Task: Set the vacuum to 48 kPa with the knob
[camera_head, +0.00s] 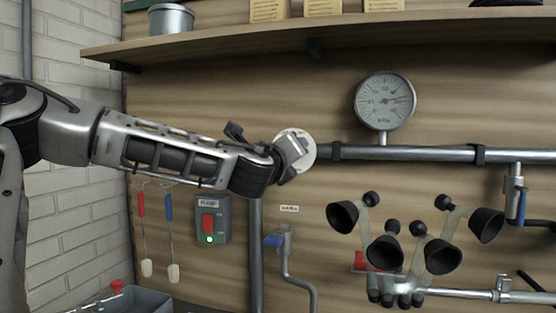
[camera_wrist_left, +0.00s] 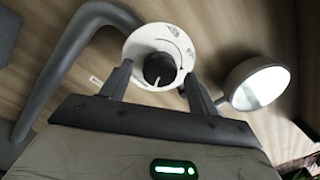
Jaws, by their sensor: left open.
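A black round knob (camera_wrist_left: 158,68) with a pale pointer line sits at the centre of a white dial plate (camera_wrist_left: 133,50). The plate also shows in the head view (camera_head: 308,140), partly hidden by my gripper; the knob is hidden there. My left gripper (camera_wrist_left: 158,74) is open, its fingers on either side of the knob in the wrist view; I cannot tell whether they touch it. In the head view my left gripper (camera_head: 293,150) is in front of the plate. The round vacuum gauge (camera_head: 385,101) has its needle pointing right; its numbers are too small to read surely.
A steel pipe (camera_head: 430,154) runs right from the plate below the gauge. A shelf (camera_head: 340,31) crosses above. A switch box (camera_head: 210,220) with a red switch and lit green lamp is below my arm. Black teat cups (camera_head: 385,252) hang lower right.

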